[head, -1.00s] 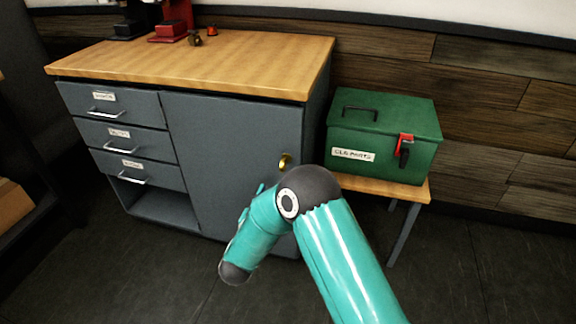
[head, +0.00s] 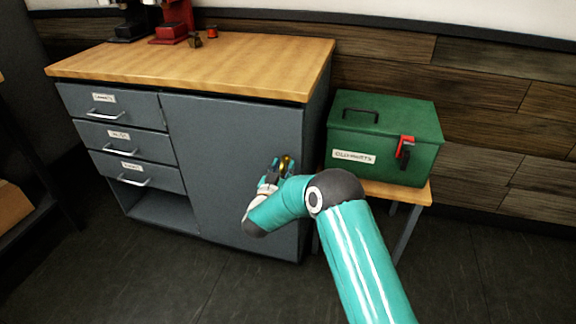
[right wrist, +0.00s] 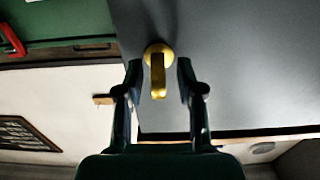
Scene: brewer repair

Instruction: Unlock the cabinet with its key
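The grey cabinet (head: 225,150) stands under a wooden top, with its door closed. A brass fitting (right wrist: 157,68) sits near the door's right edge; it has a round base and a bar sticking out towards my right wrist camera. It also shows in the head view (head: 287,164). I cannot tell if the bar is a key in the lock or a handle. My right gripper (right wrist: 160,78) is open, with one finger on each side of the bar and a visible gap to both. In the head view the gripper (head: 277,168) is at the brass fitting. My left gripper is out of view.
A green toolbox (head: 385,135) with a red latch stands on a small wooden table (head: 418,192) just right of the cabinet. Drawers (head: 118,140) are on the cabinet's left. A red machine (head: 174,22) stands on the top. The floor in front is clear.

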